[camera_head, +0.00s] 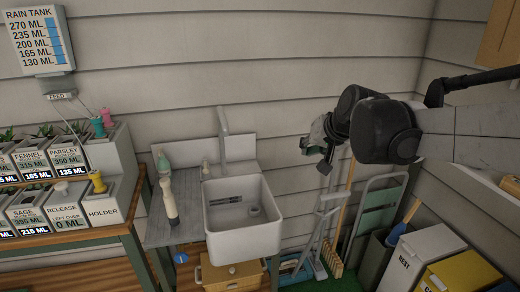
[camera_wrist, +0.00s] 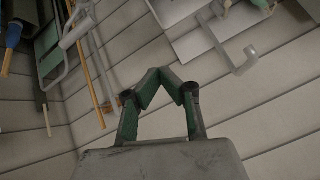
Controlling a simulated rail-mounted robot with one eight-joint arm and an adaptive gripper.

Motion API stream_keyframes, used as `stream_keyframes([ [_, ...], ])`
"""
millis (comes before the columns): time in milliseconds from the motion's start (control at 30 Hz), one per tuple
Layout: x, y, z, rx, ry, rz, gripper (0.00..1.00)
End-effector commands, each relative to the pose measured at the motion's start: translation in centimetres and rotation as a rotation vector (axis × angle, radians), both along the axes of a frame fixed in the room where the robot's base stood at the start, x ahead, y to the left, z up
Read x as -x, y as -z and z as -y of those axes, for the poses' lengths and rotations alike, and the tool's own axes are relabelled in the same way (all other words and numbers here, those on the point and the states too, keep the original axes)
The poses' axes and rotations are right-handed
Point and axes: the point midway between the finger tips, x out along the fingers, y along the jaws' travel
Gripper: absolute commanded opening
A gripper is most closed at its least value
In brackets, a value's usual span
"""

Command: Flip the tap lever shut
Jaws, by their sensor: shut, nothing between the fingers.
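The pale grey tap (camera_head: 224,140) rises upright behind the white sink (camera_head: 243,250), against the back wall. A small pale knob-like piece (camera_head: 206,168) stands at its left; I cannot tell whether it is the lever. In the wrist view the tap (camera_wrist: 222,45) shows upside down at upper right, its spout hooked. My gripper (camera_head: 325,160) is in the air right of the tap, clear of it. Its green and black fingers (camera_wrist: 160,71) meet at the tips with nothing between them.
A green-and-white bottle (camera_head: 162,160) and a cream bottle (camera_head: 170,203) stand on the counter left of the sink. Planter boxes (camera_head: 110,155) are further left. Brooms (camera_head: 340,225), a folded step stool (camera_head: 378,205) and bins (camera_head: 420,255) stand below my arm at right.

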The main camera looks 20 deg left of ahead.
Motion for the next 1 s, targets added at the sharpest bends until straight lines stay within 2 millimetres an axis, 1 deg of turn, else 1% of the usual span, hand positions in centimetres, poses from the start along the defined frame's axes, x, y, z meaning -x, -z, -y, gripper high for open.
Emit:
stream_keyframes([
  [33, -1.1, 0.4, -1.5, -0.013, -0.011, 0.000, 0.00],
  [200, -4.1, 1.6, -6.0, -0.054, -0.043, -0.003, 0.00],
  [367, -6.6, 3.2, -10.4, -0.094, -0.073, -0.006, 0.00],
  [500, -8.5, 4.9, -14.4, -0.129, -0.098, -0.011, 0.00],
  [667, -10.3, 7.1, -19.1, -0.168, -0.128, -0.018, 0.00],
  [800, -11.5, 9.4, -23.3, -0.203, -0.153, -0.025, 0.00],
  [900, -12.2, 11.1, -26.0, -0.226, -0.168, -0.031, 0.00],
  [1000, -12.5, 12.5, -28.3, -0.246, -0.182, -0.036, 0.00],
])
